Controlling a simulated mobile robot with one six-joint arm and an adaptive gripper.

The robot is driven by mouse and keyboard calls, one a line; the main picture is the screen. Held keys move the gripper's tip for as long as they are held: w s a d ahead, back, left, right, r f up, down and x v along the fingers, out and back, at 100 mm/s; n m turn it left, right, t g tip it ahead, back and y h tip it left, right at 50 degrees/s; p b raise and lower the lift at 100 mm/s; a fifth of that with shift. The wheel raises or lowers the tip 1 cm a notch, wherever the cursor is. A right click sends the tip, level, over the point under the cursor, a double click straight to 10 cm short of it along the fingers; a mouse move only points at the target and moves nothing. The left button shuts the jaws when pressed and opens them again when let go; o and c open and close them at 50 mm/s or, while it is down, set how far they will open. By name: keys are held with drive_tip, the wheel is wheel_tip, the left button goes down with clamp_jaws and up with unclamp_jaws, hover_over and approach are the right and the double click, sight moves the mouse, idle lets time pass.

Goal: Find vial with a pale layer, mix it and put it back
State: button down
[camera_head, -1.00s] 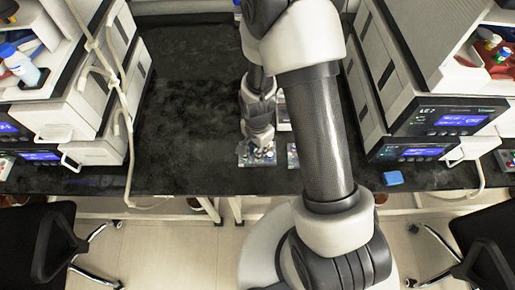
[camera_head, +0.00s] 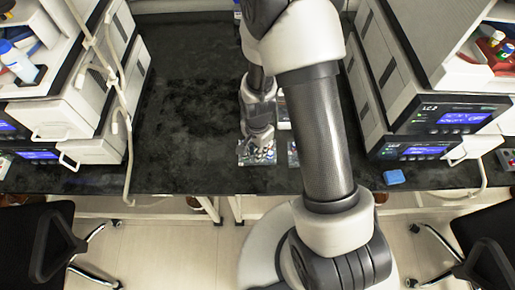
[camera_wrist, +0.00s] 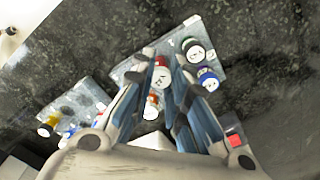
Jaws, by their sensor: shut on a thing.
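My gripper (camera_wrist: 164,62) is closed around a vial with a red-rimmed white cap (camera_wrist: 162,78) in the wrist view. The vial is over or in a grey rack (camera_wrist: 133,72); I cannot tell if it is lifted clear. Near it are a dark-rimmed white-capped vial (camera_wrist: 196,51), a blue-capped vial (camera_wrist: 208,78) and another red-capped vial (camera_wrist: 152,102). A second rack (camera_wrist: 84,98) at the left holds a yellow-capped vial (camera_wrist: 47,126). Only caps show clearly, so no pale layer is visible. In the head view my gripper (camera_head: 259,138) is at the rack (camera_head: 250,158).
The dark bench (camera_head: 190,110) is clear left of my arm. White instrument stacks stand at the left (camera_head: 95,110) and right (camera_head: 430,100). A blue block (camera_head: 394,177) lies near the right front edge. Black chairs stand in front at both sides.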

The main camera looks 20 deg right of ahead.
drive_tip(key=shift+f+b, duration=0.35)
drive_tip(key=shift+f, duration=0.15)
drive_tip(key=c, duration=1.5)
unclamp_jaws()
drive_tip(key=shift+o, duration=0.5)
drive_tip(key=shift+o, duration=1.4)
drive_tip(key=shift+r, duration=0.2)
drive_tip(key=shift+r+p, duration=2.2)
drive_tip(key=shift+r, duration=0.65)
